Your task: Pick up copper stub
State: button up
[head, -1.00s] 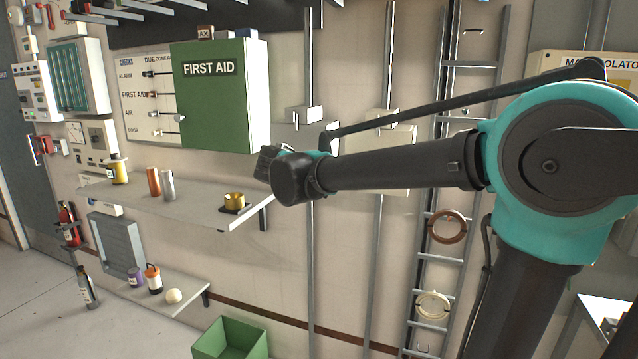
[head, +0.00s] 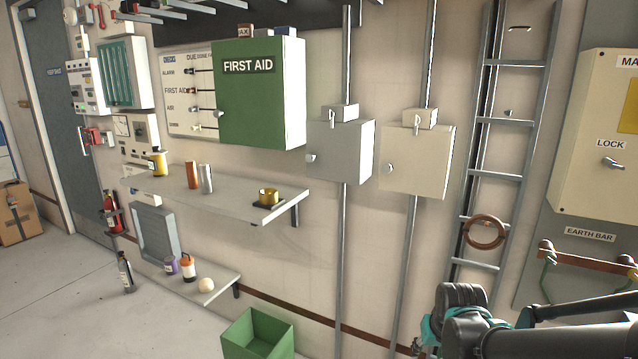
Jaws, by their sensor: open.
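The copper stub (head: 192,175) is a small upright copper-coloured cylinder on the upper wall shelf (head: 235,199). It stands just left of a silver cylinder (head: 206,178), very close to it. My arm (head: 468,318) shows only at the lower right, far from the shelf. My gripper's fingers cannot be made out in this view, and nothing of my arm covers the stub.
A yellow bottle (head: 158,163) stands left of the stub, and a brass cup (head: 268,196) sits near the shelf's right end. The green first aid cabinet (head: 258,105) hangs above. A lower shelf (head: 222,286) and an open green bin (head: 260,335) are below.

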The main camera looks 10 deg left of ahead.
aim_at(190, 166)
jog(key=u, duration=1.3)
jog(key=i+j+z, duration=0.15)
jog(key=i+j, duration=0.2)
jog(key=i+j+z, duration=0.2)
jog(key=i+j, duration=0.15)
jog(key=j, duration=0.15)
